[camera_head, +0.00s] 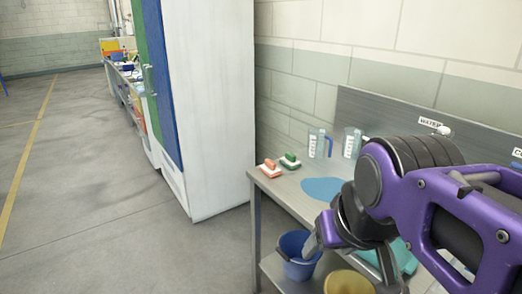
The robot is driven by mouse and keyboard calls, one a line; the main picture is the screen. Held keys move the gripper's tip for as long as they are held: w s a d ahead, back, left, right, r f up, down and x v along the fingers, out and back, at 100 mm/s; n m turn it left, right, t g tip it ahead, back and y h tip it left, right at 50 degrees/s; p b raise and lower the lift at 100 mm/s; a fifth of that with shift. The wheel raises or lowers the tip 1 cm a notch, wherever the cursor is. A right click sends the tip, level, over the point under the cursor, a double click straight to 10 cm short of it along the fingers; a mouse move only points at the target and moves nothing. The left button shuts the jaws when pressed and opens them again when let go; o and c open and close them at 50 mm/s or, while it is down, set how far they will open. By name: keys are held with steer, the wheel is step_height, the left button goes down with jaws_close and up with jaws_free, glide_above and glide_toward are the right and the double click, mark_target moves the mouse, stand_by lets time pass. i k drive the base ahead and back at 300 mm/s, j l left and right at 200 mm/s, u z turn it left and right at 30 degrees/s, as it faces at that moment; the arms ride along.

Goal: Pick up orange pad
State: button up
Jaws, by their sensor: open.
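The orange pad (269,168) is a small block with a pale base. My gripper (317,240) is at the lower middle of the view, in front of the table's front edge. It is right of and nearer than the orange pad, well apart from it. It is open, and no object shows in it. My purple arm hides part of the table and some of the gripper.
Two clear measuring jugs (317,144) stand at the table's back. A flat blue patch (323,189) lies mid-table. A blue bucket (298,265) and a yellow bowl (348,283) are below. A tall white cabinet (210,110) stands left; the floor (90,200) beyond is open.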

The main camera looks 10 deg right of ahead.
mark_target(269, 168)
steer(key=i+j+z, duration=0.15)
steer(key=z, duration=0.35)
steer(key=i+j+z, duration=0.15)
steer(key=z, duration=0.3)
steer(key=i+j+z, duration=0.15)
steer(key=j, duration=0.3)
steer(key=j+z, duration=0.15)
steer(key=j, duration=0.25)
steer(key=k+j, duration=0.1)
steer(key=j, duration=0.7)
steer(key=k+j+u, duration=0.2)
steer(key=k, duration=0.25)
steer(key=i+z, duration=0.25)
steer(key=i, duration=0.5)
